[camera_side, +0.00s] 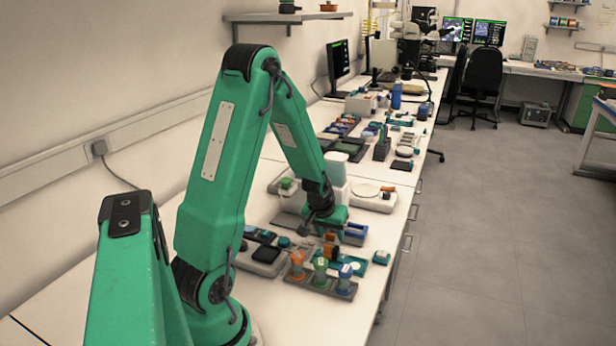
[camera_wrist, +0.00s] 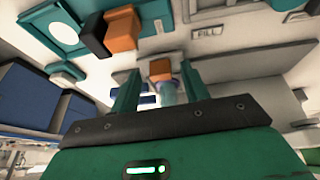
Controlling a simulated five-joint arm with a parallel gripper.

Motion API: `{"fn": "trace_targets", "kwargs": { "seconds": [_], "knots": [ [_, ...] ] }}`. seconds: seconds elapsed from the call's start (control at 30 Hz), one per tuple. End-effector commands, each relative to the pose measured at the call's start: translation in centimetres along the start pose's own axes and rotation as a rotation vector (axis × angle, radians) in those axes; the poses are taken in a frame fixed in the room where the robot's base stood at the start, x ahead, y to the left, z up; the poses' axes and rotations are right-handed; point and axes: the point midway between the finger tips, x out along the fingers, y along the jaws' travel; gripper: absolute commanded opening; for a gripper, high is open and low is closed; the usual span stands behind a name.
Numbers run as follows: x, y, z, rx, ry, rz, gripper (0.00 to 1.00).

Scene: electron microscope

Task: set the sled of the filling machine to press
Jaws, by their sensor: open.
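My gripper (camera_wrist: 158,74) is open in the wrist view, with one green finger on each side of a small orange block (camera_wrist: 160,69). A translucent piece shows just below the block, between the fingers. I cannot tell whether the fingers touch either one. I cannot clearly make out the sled or a press mark. In the side view my gripper (camera_side: 326,222) is low over the bench, among small parts, and its fingertips are hard to see.
A second orange block (camera_wrist: 123,30) with a dark bracket sits left of the fingers. Dark blue boxes (camera_wrist: 32,105) stand farther left. In the side view, a rack with orange, green and blue-topped containers (camera_side: 320,270) stands in front of my gripper. Bare bench (camera_side: 300,320) lies nearer the camera.

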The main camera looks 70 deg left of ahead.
Motion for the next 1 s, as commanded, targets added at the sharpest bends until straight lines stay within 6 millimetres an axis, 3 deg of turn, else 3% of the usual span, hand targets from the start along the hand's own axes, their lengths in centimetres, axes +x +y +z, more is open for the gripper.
{"fn": "trace_targets", "kwargs": {
  "seconds": [0.13, 0.37, 0.73, 1.0],
  "knots": [
    [0.0, 0.0, 0.0, 0.0, 0.0, 0.0, 0.43],
    [0.0, 0.0, 0.0, 0.0, 0.0, 0.0, 0.0],
    [-0.1, -0.9, 0.0, -0.001, 0.002, -0.008, 0.0],
    [-0.3, -5.0, 0.0, -0.005, 0.01, -0.044, 0.0]
  ]
}}
